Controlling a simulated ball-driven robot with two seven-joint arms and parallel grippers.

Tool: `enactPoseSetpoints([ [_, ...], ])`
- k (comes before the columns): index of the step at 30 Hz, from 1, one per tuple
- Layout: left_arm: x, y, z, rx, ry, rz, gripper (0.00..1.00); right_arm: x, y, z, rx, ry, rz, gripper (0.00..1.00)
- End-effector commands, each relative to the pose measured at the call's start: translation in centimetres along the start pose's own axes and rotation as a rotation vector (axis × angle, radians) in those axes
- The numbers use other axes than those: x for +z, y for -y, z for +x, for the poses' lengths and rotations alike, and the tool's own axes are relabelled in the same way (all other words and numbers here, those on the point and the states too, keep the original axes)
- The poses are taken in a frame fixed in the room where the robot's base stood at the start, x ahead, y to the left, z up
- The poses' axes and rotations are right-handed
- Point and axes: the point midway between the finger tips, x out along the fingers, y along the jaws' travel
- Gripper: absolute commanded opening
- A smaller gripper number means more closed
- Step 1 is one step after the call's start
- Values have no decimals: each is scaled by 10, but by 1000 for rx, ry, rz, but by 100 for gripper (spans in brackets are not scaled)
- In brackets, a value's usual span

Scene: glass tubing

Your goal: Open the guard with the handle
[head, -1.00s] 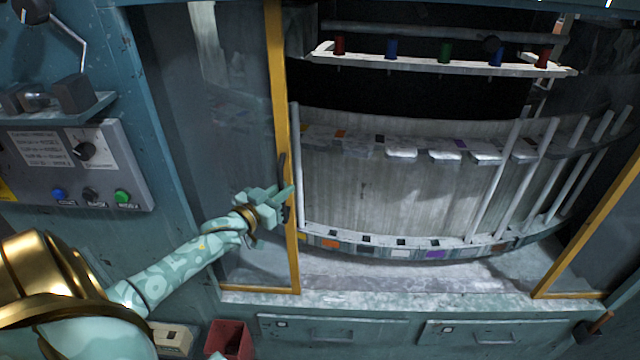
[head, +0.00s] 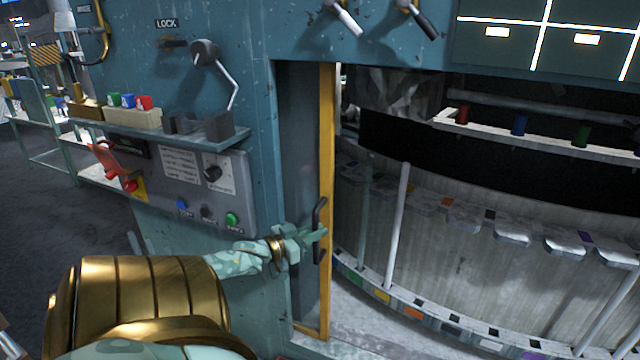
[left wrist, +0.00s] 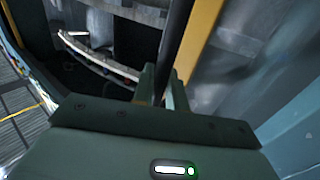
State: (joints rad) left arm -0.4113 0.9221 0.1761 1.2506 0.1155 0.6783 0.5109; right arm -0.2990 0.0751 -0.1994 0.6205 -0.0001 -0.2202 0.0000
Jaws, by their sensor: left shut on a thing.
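The guard is a glass panel with a yellow frame edge (head: 327,180), standing at the left side of the machine opening. Its dark bar handle (head: 319,215) is upright on the yellow edge. My left gripper (head: 318,235) is shut on the handle. In the left wrist view the dark handle (left wrist: 178,50) runs between the two fingers (left wrist: 165,85), beside the yellow frame (left wrist: 199,45). The opening to the right of the yellow edge is wide and uncovered. My right gripper is not in view.
Inside the opening are a curved carousel wall (head: 470,250), white upright rods (head: 397,225) and a rack with coloured spools (head: 520,125). Left of the guard is a control panel (head: 190,190) with buttons and a shelf (head: 150,130) above it.

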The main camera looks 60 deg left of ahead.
Motion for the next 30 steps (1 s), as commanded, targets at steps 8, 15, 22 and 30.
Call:
enactPoseSetpoints([
  [8,0,0,0,-1,-1,0,32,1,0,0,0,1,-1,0],
  [15,0,0,0,-1,0,0,32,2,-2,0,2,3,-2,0],
  [22,2,0,-21,-1,5,0,32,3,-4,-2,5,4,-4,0],
  [30,2,0,-94,-2,6,-2,32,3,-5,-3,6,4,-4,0],
])
